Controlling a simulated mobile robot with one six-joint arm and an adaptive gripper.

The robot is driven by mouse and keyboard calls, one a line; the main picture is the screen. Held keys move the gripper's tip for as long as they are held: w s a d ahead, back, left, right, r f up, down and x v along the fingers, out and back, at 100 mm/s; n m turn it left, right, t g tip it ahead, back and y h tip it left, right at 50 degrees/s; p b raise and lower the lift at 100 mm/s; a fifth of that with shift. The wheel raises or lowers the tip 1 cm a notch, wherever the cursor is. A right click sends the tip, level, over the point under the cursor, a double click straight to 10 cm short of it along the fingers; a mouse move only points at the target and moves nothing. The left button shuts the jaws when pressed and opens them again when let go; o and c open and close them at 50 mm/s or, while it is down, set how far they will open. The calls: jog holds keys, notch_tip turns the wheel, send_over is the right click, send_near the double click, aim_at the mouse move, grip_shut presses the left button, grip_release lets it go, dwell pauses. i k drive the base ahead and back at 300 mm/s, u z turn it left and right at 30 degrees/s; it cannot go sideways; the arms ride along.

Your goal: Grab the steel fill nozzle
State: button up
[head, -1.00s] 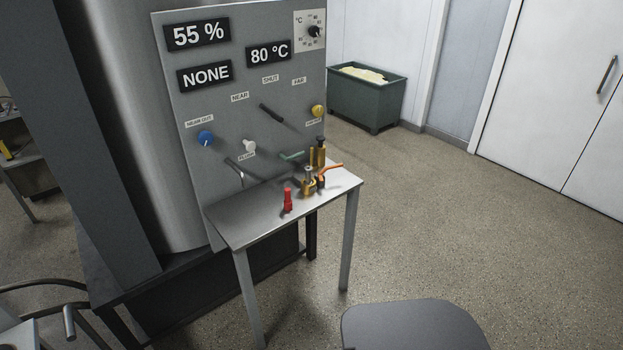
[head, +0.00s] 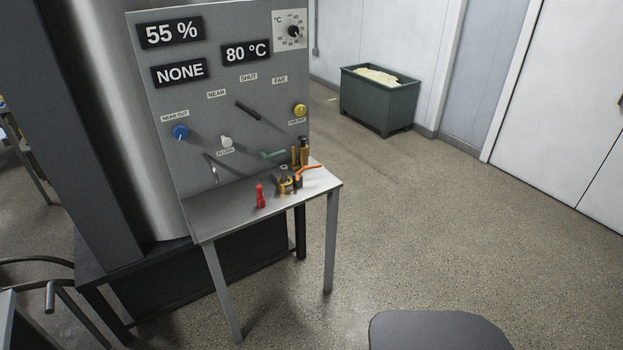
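Several small fittings stand together on the right half of a small metal table (head: 228,213). Among them is a fitting with a grey steel-looking upper part and brass-coloured base (head: 284,180); it may be the steel fill nozzle, but it is too small to be sure. Next to it are a tall brass fitting with a dark top (head: 304,150) and an orange-handled piece (head: 310,170). A red fitting (head: 260,196) stands apart, nearer the front edge. A thin bent metal spout (head: 212,168) sticks out of the panel above the table's left part. My gripper is not in view.
A grey control panel (head: 195,100) with knobs and a black lever (head: 248,111) rises behind the table, before a large steel tank (head: 100,60). A green bin (head: 378,105) stands by the back wall. The floor (head: 440,220) right of the table is open.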

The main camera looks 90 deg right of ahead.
aim_at(283, 169)
jog(key=k, duration=1.8)
jog(key=z, duration=1.8)
jog(key=i, duration=0.9)
jog(key=z, duration=0.05)
